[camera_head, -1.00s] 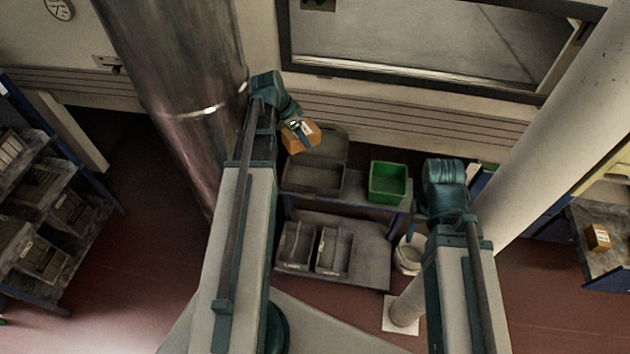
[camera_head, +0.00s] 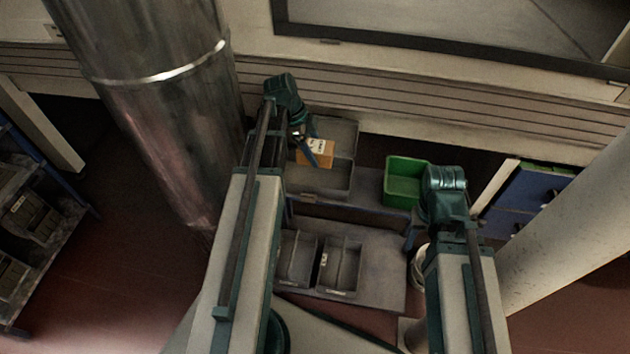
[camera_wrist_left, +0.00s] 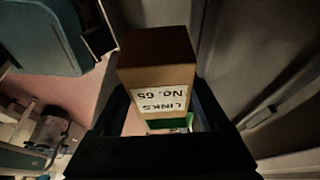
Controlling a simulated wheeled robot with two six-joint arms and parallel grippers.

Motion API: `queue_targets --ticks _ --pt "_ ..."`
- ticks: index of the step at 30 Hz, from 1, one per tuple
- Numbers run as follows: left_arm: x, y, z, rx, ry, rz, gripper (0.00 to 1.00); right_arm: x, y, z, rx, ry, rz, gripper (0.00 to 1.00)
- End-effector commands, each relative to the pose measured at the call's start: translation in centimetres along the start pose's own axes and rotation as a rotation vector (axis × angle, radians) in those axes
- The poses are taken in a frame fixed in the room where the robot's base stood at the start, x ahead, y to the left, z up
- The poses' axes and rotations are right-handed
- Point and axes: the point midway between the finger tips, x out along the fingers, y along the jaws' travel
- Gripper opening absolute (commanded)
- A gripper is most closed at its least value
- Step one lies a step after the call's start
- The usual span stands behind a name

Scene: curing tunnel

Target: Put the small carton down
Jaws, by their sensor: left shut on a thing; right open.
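The small carton (camera_head: 318,156) is an orange-brown box with a white label. It shows in the head view at the upper middle, in front of a grey bin (camera_head: 325,180) on the bench. My left gripper (camera_head: 312,150) is shut on the carton. In the left wrist view the carton (camera_wrist_left: 157,80) is held between the dark fingers, and its label reads "LINKS No. 65". I cannot tell whether the carton touches the bin. My right gripper (camera_head: 430,222) is open, beside the green bin, and is mostly hidden by its own wrist.
A green bin (camera_head: 405,160) stands on the bench right of the grey bin. Two grey trays (camera_head: 340,262) sit on the lower shelf (camera_head: 385,275). A large metal pipe (camera_head: 165,75) rises at left and a pale column (camera_head: 575,205) at right. A blue cabinet (camera_head: 525,195) stands behind.

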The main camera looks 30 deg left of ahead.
Motion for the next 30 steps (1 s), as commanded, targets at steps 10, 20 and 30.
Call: queue_targets --ticks 10,20,30 --pt "2.5 0.0 1.0 -0.001 0.000 0.000 0.13 2.7 -0.2 -0.1 -0.001 0.000 0.003 0.57" --pt "6.0 0.0 2.5 -0.002 0.000 0.000 0.13 6.4 -0.4 -0.4 -0.003 0.001 0.010 0.57" --pt "7.6 0.0 3.1 -0.002 0.000 0.000 0.13 8.2 -0.5 -0.5 -0.003 0.001 0.013 0.57"
